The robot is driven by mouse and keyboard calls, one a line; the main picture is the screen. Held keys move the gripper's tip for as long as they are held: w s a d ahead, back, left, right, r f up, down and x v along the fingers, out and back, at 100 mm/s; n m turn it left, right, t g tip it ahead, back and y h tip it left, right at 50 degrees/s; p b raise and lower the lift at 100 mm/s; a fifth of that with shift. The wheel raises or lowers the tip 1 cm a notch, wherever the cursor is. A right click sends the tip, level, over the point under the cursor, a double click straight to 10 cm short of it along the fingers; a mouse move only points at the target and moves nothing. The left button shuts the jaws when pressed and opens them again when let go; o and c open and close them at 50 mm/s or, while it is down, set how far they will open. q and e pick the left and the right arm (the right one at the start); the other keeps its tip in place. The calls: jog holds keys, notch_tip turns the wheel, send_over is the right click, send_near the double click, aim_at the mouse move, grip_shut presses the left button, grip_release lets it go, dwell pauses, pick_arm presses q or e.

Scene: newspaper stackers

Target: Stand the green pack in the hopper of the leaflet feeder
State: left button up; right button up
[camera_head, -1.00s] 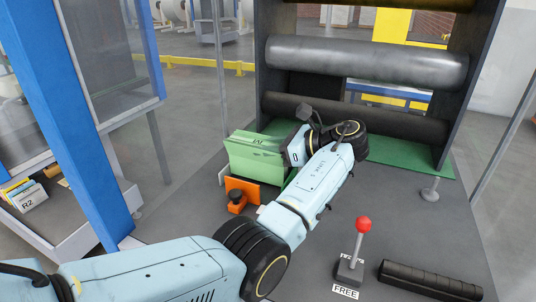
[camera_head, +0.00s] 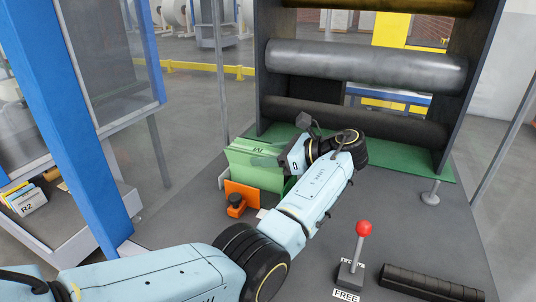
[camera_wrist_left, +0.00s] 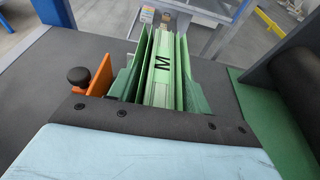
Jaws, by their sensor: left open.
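The green pack (camera_head: 258,153), with a pale top edge marked M, stands on edge between the green plates of the feeder's hopper (camera_head: 255,174). In the left wrist view the pack (camera_wrist_left: 163,75) is upright, with a green hopper plate (camera_wrist_left: 141,66) on its left and another on its right. My left gripper (camera_head: 284,160) is at the pack's right end in the head view, and its fingers are largely hidden there. In the wrist view its dark palm lies just in front of the pack. The jaws are open around the pack. My right gripper is out of view.
An orange plate (camera_head: 242,193) with a black knob stands before the hopper. A red-knobbed lever (camera_head: 363,230) labelled FREE and a black bar (camera_head: 430,284) are at the front right. Large rollers (camera_head: 365,67) rise behind. A rack (camera_head: 30,200) marked R2 is at left.

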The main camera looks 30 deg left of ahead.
pick_arm(q)
jog(key=shift+d+r, duration=0.25)
jog(key=shift+d, duration=0.05)
jog(key=p+v, duration=0.1)
jog(key=v, duration=0.4)
jog(key=shift+d+r, duration=0.1)
jog(key=shift+d, duration=0.2)
jog(key=shift+d+r+p, duration=0.15)
jog(key=shift+d+p, duration=0.2)
jog(key=shift+d, duration=0.25)
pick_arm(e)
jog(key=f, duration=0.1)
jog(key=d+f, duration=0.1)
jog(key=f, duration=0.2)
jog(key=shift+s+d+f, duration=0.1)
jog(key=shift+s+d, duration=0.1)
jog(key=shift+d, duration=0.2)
